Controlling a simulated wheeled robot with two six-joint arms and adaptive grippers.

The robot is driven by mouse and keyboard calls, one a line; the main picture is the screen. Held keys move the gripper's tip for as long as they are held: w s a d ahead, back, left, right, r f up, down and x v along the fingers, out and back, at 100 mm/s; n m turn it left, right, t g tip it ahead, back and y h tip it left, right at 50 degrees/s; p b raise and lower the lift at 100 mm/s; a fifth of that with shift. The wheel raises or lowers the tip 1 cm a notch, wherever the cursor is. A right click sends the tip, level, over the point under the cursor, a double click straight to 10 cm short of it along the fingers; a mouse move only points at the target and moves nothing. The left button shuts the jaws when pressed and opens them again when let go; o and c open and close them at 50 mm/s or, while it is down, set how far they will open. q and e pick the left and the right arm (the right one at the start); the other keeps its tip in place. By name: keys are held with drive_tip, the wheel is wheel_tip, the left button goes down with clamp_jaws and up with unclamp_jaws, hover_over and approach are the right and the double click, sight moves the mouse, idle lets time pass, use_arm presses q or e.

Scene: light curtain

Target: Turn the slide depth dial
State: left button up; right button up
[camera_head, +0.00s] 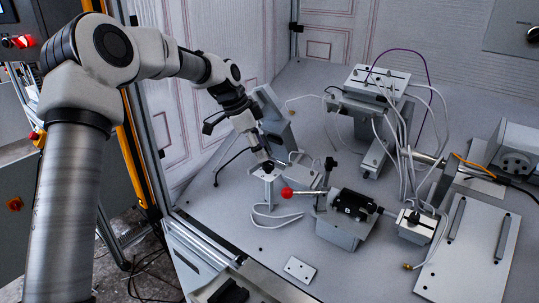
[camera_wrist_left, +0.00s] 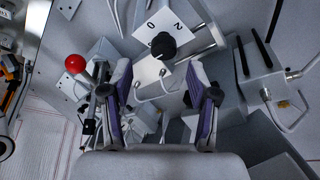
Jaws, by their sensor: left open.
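The dial is a black round knob (camera_wrist_left: 163,46) on a white plate (camera_wrist_left: 150,28) marked with numbers, including 0 and 2. In the left wrist view it lies beyond the fingertips, roughly in line with the gap between them. My left gripper (camera_wrist_left: 160,82) is open, with nothing between its fingers. The left gripper also shows in the head view (camera_head: 265,158), close above a small light-coloured post (camera_head: 266,174). It is too small there to tell which dark knob is the dial. My right gripper is in neither view.
A red ball on a lever (camera_head: 287,192) is close by, left of the dial in the left wrist view (camera_wrist_left: 75,63). A motor unit (camera_head: 352,204) and a cabled slide unit (camera_head: 382,84) stand to the right. Loose cables lie around. Bare table shows near a small plate (camera_head: 299,269).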

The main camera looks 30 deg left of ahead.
sight(267, 163)
use_arm(q)
drive_tip(key=x, duration=0.5)
drive_tip(key=shift+w+a+f+p, duration=0.2)
drive_tip(key=shift+w+p, duration=0.15)
drive_tip(key=shift+w, duration=0.05)
drive_tip(key=shift+s+r, duration=0.15)
drive_tip(key=shift+s, duration=0.05)
drive_tip(key=shift+s+r, duration=0.15)
drive_tip(key=shift+s, duration=0.05)
drive_tip(key=c, duration=1)
clamp_jaws()
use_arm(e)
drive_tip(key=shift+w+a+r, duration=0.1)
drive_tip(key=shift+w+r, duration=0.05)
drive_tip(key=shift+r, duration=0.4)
